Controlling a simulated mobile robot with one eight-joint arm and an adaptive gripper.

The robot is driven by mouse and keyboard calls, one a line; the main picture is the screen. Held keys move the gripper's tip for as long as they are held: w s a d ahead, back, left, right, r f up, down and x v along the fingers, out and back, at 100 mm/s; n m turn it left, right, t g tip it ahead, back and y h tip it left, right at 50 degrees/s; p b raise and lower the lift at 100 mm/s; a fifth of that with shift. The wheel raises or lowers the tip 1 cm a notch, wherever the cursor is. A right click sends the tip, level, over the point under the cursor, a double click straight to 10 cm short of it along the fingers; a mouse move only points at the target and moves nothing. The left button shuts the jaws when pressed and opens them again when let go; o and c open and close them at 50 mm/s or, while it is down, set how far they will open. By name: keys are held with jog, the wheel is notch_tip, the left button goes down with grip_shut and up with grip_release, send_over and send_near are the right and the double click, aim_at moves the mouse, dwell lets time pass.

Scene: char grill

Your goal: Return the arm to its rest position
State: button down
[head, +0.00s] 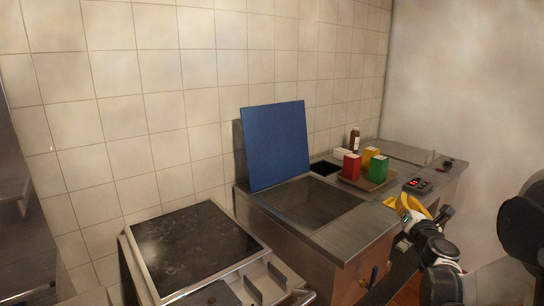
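My arm enters from the right edge of the head view, bent, with its wrist low and pointing left. My gripper (408,211) is in front of the right end of the steel counter (378,223). A curved yellow piece (398,202) shows at its tip. I cannot tell whether this piece is part of the gripper or something in it. The fingers are too small and overlapped to show whether they are open or shut.
A dark-topped grill (194,247) stands at front left. Red (351,166), green (378,168) and yellow (371,154) boxes, a bottle (354,139) and a small device (417,185) are on the counter.

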jog(key=s+a+r+m+g+h, duration=0.2)
jog(key=s+r+m, duration=0.1)
jog(key=s+m, duration=0.4)
jog(key=s+a+r+m+g+h, duration=0.1)
jog(key=s+a+r+m+g, duration=0.15)
jog(key=s+m, duration=0.45)
jog(key=s+a+f+m+g+y, duration=0.2)
jog(key=s+a+f+m, duration=0.2)
jog(key=s, duration=0.3)
jog(key=s+a+f+m+g+y, duration=0.2)
jog(key=s+a+f+m, duration=0.2)
jog(key=s+a+m, duration=0.2)
jog(key=s+a+f+m+g+y, duration=0.2)
jog(key=s+a+f+m, duration=0.2)
jog(key=s+a, duration=0.3)
jog(key=s+m, duration=0.1)
jog(key=s, duration=0.2)
jog(key=shift+s+a, duration=0.2)
jog(key=shift+a, duration=0.05)
